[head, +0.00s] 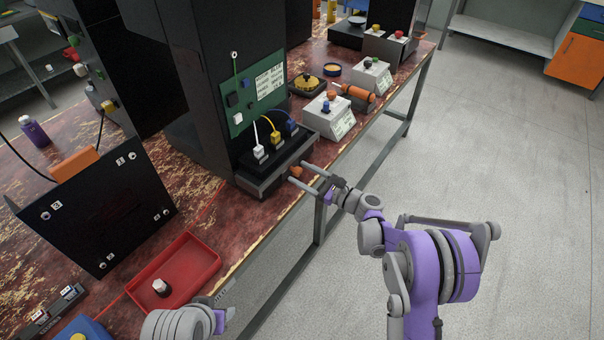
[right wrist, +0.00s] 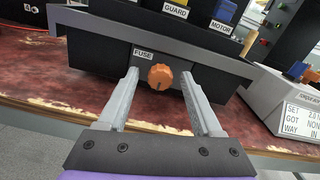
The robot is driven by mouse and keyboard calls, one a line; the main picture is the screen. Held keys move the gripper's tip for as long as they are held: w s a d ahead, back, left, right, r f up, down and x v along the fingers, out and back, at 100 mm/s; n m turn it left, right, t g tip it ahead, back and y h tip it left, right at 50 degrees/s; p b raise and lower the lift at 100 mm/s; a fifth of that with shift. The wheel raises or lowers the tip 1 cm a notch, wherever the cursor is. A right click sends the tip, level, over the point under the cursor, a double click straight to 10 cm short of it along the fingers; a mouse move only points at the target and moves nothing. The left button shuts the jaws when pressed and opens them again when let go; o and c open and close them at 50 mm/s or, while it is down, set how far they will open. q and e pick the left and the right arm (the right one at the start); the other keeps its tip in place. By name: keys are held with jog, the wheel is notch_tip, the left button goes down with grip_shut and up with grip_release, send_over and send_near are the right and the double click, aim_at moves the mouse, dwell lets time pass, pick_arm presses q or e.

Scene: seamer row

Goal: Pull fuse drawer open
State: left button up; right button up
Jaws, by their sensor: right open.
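The fuse drawer (right wrist: 178,61) is a dark front panel with a white FUSE label, low in the black housing in the right wrist view. It looks shut, flush with the housing. Its round orange knob (right wrist: 159,77) also shows in the head view (head: 296,171). My right gripper (right wrist: 160,74) is open, its two fingers on either side of the knob with a gap showing on each side. In the head view my right gripper (head: 298,172) reaches the housing from the right.
Plugs with GUARD and MOTOR labels (right wrist: 176,12) sit above the drawer. A grey box with a blue knob (head: 329,122) stands to the right. A red tray (head: 203,258) lies near the table's front edge. The floor in front is clear.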

jog(key=shift+w+a, duration=0.15)
jog(key=shift+c, duration=0.2)
grip_shut()
dwell(1.2)
